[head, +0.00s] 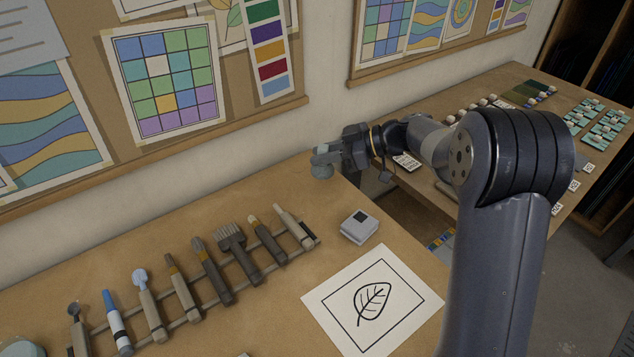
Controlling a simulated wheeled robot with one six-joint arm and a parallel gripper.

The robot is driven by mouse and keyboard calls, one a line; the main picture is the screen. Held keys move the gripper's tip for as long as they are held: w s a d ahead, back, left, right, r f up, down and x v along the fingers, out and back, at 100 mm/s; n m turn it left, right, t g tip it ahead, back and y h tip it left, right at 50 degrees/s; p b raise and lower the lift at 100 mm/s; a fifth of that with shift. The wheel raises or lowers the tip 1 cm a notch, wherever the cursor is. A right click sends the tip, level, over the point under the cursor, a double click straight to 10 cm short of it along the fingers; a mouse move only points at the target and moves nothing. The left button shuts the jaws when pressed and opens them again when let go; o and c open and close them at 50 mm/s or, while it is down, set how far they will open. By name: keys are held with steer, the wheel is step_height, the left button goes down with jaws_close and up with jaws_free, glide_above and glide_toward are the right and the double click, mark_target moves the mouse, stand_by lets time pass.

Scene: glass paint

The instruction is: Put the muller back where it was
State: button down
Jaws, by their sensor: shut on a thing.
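My gripper (329,152) is at the back of the near table, close to the wall. It is shut on a small grey-green, glassy piece, which looks like the muller (322,171). The muller's rounded end hangs below the fingers, near the table's back right corner. I cannot tell whether it touches the tabletop or is held just above it. The fingers hide its upper part.
A rack (180,322) of several brushes and tools lies along the near table (245,197). A small grey box (359,226) and a leaf drawing (373,301) lie right of it. A second table (505,100) with small jars and swatches stands beyond a gap.

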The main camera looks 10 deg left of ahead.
steer(key=shift+f, duration=3.95)
steer(key=shift+f, duration=0.1)
steer(key=c, duration=1.3)
jaws_free()
steer(key=shift+o, duration=0.2)
steer(key=shift+d, duration=0.2)
steer(key=v, duration=1.1)
steer(key=shift+d+r+b, duration=0.25)
steer(key=shift+d+b, duration=0.1)
steer(key=shift+b, duration=0.1)
